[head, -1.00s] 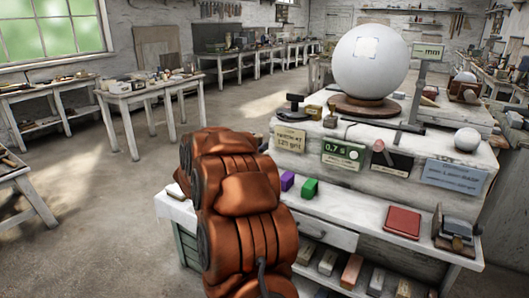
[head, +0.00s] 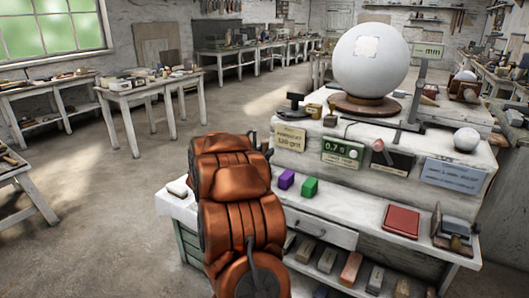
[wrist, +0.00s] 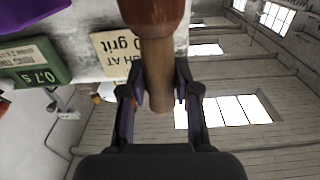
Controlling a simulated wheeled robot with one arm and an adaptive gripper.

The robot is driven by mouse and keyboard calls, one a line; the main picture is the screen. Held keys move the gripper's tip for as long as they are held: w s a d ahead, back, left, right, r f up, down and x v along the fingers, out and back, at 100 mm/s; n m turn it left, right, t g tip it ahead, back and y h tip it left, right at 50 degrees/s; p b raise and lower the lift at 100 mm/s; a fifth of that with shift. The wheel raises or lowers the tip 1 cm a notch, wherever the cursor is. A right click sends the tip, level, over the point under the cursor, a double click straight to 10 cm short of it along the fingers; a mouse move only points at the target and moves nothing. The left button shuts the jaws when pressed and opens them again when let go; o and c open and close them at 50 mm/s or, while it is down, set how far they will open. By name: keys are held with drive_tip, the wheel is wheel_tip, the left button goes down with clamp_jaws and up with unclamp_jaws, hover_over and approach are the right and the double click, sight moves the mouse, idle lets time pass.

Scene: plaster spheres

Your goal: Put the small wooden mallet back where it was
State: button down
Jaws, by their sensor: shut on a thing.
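In the wrist view the small wooden mallet has a light wooden handle (wrist: 158,75) and a reddish-brown part (wrist: 153,14) cut off by the top edge. My gripper (wrist: 160,92) is shut on the handle, one finger on each side. In the head view my orange-covered arm hides the gripper and the mallet.
The white bench (head: 345,211) bears a purple block (head: 286,179), a green block (head: 309,188) and a red pad (head: 401,221). A pale block (head: 178,187) lies at its left end. A large white sphere (head: 370,75) stands on the upper level.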

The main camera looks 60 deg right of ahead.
drive_tip(key=shift+f, duration=0.15)
drive_tip(key=c, duration=0.8)
unclamp_jaws()
drive_tip(key=shift+c, duration=0.2)
drive_tip(key=a+b, duration=0.1)
drive_tip(key=a, duration=1.1)
drive_tip(key=shift+s+b, duration=0.2)
drive_tip(key=shift+b, duration=0.2)
